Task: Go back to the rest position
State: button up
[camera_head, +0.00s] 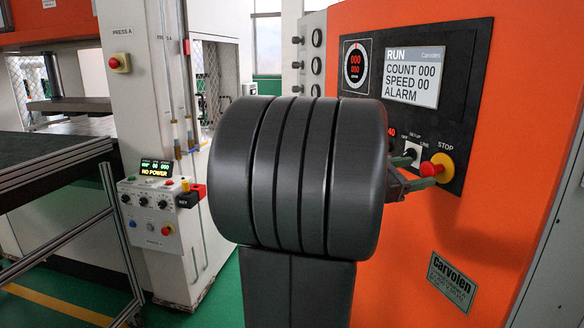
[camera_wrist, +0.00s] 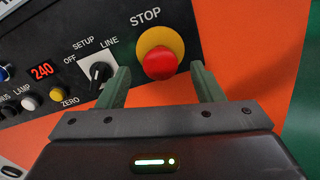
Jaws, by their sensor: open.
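My gripper (camera_head: 425,165) is in front of the orange machine's black control panel, partly hidden behind my own dark arm in the head view. In the wrist view, the green fingers of my gripper (camera_wrist: 160,72) stand wide apart with nothing between them. Beyond them is the red STOP button (camera_wrist: 160,64) on its yellow collar, framed by the two fingertips. It also shows in the head view (camera_head: 436,168). The black selector knob (camera_wrist: 100,72), marked OFF, SETUP and LINE, is just left of the left finger. I cannot tell contact with the panel.
The panel screen (camera_head: 412,75) reads RUN, COUNT 000, SPEED 00, ALARM. A white press column with a control box (camera_head: 150,215) reading NO POWER stands left. A dark table (camera_head: 50,165) is at far left. Green floor (camera_head: 222,300) shows between the column and my arm.

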aim_at(425, 171)
jog(key=shift+p+x, duration=0.35)
jog(key=shift+x, duration=1.8)
